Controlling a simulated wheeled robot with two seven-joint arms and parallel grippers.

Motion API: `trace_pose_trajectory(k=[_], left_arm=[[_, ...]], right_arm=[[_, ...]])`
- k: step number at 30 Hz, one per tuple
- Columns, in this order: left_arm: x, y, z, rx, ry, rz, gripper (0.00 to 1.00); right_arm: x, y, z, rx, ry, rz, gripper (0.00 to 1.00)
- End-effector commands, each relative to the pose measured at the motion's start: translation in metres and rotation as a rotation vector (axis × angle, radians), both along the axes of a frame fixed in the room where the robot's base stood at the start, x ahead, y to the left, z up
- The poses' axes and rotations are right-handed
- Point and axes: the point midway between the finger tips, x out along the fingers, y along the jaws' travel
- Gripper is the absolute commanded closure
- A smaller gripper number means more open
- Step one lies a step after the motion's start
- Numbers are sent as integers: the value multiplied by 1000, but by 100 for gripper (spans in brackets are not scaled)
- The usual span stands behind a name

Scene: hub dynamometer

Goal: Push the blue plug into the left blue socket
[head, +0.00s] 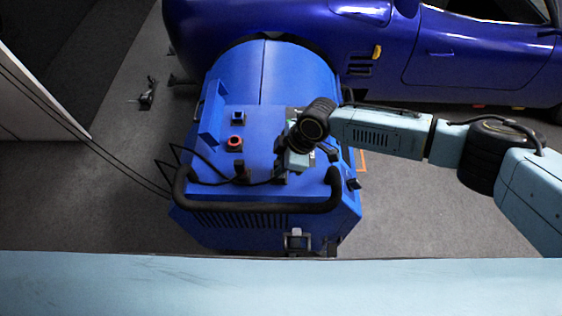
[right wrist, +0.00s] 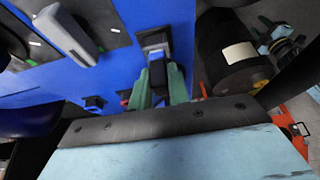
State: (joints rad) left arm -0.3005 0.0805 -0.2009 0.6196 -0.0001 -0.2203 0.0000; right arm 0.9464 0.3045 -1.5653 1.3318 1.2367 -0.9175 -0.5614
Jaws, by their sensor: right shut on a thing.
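In the right wrist view, the plug's front end is at a grey-framed socket (right wrist: 154,40) on the blue panel. I cannot tell whether it is touching or partly inside. In the head view, my right gripper (head: 298,160) is over the top of the blue dynamometer (head: 262,128), and the wrist hides the plug and this socket. My left gripper is not in view.
A black handle bar (head: 262,206) runs along the dynamometer's front edge. A black cable (head: 205,163) loops over the panel. A blue car (head: 450,55) stands behind.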

Motion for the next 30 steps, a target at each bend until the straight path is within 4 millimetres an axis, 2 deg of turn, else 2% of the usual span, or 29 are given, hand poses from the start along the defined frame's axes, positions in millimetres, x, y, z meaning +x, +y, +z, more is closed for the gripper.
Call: trace_pose_trajectory(k=[8, 30], left_arm=[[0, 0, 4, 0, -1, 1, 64], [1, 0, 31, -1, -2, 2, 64]], right_arm=[[0, 0, 4, 0, 0, 0, 100], [0, 0, 34, 0, 1, 0, 100]])
